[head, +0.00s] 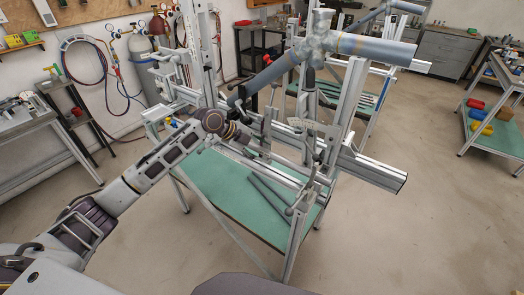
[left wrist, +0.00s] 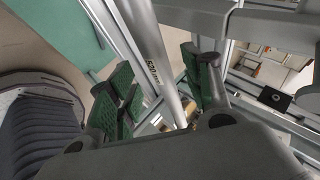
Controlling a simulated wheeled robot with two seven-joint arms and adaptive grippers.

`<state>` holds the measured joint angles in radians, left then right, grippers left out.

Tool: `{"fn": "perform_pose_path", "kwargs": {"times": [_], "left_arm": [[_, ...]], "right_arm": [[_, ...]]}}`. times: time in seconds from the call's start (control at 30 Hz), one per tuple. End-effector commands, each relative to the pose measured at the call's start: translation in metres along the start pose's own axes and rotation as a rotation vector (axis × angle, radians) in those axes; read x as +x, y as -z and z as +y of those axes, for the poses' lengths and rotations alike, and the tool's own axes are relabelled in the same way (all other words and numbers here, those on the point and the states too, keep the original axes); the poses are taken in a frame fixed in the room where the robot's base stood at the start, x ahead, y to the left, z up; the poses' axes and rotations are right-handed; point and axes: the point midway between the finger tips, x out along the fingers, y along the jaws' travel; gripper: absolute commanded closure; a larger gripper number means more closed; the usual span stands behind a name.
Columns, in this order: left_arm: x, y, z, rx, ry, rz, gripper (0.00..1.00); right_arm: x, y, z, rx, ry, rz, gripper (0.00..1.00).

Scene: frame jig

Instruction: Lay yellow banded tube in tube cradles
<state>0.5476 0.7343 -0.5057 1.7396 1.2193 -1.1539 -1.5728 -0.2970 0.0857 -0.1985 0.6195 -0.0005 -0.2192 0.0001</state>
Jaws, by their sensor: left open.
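A blue-grey tube (head: 272,73) slopes from my left gripper up to a pale branched joint (head: 315,43) at the top of the frame jig. A second tube (head: 378,50) runs right from the joint, with a thin yellowish band near it. My left gripper (head: 238,97) is at the sloping tube's lower left end. In the left wrist view its green-padded fingers (left wrist: 160,88) stand apart on either side of a grey tube (left wrist: 150,50) with a printed length mark; contact cannot be told. The cradles are hard to make out. My right gripper is out of view.
The jig's aluminium posts (head: 350,90) and a long rail (head: 370,168) stand close around the gripper. Dark tubes (head: 268,193) lie on the green table (head: 215,180) below.

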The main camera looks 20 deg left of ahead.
Motion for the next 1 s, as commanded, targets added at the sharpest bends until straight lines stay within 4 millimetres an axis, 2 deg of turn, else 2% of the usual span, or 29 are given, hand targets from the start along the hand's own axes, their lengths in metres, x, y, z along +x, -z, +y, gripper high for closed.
{"fn": "perform_pose_path", "kwargs": {"times": [0.6,0.8,1.0], "left_arm": [[-0.078,-0.001,0.0,0.0,0.0,-0.001,0.5],[-0.09,0.0,0.0,0.0,0.0,0.001,0.5],[-0.092,0.0,0.0,0.0,-0.001,0.001,0.5]], "right_arm": [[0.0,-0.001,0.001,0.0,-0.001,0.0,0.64],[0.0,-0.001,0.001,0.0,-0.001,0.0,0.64],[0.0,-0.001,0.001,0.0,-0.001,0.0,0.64]]}}
